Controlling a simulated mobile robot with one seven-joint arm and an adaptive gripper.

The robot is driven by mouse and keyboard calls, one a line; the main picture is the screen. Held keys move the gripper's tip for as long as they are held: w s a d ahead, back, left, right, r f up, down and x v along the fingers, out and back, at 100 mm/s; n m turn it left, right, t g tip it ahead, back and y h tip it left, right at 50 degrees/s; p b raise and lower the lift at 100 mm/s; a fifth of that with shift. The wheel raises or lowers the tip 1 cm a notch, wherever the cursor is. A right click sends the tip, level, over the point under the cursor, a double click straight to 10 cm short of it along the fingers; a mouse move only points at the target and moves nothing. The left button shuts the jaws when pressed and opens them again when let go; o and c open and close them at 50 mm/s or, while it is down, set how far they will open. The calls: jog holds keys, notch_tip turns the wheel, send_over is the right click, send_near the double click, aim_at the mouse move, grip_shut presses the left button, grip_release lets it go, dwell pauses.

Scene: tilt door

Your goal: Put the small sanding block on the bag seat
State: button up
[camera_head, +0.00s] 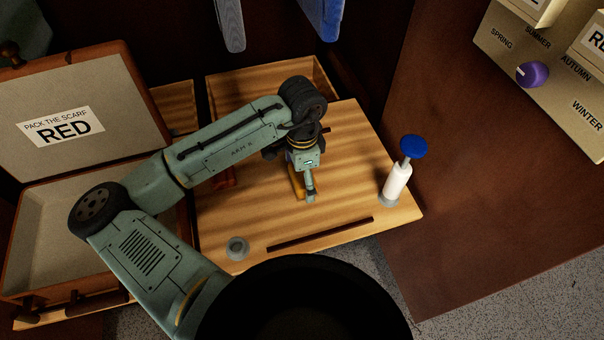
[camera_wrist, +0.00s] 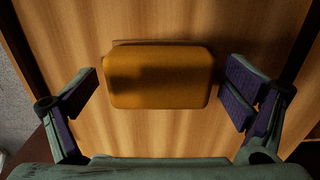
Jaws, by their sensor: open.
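The small sanding block looks like the ochre-orange block with rounded corners (camera_wrist: 160,76), lying flat on the wooden surface in the wrist view. In the head view only a sliver of it (camera_head: 297,186) shows beside my gripper (camera_head: 309,197). My gripper points down over the wooden board. In the wrist view my gripper (camera_wrist: 160,90) is open, with one finger on each side of the block and a visible gap at both sides. I cannot tell which thing is the bag seat.
A white cylinder with a blue top (camera_head: 398,178) stands at the board's right edge. A small grey knob (camera_head: 237,248) and a dark slot or bar (camera_head: 320,234) are at the front. An open case labelled RED (camera_head: 30,172) lies left. A box with season names (camera_head: 500,62) is upper right.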

aim_at(302, 174)
notch_tip(302, 174, up, 12)
jog(key=shift+r, duration=0.15)
dwell(0.4)
dwell(0.4)
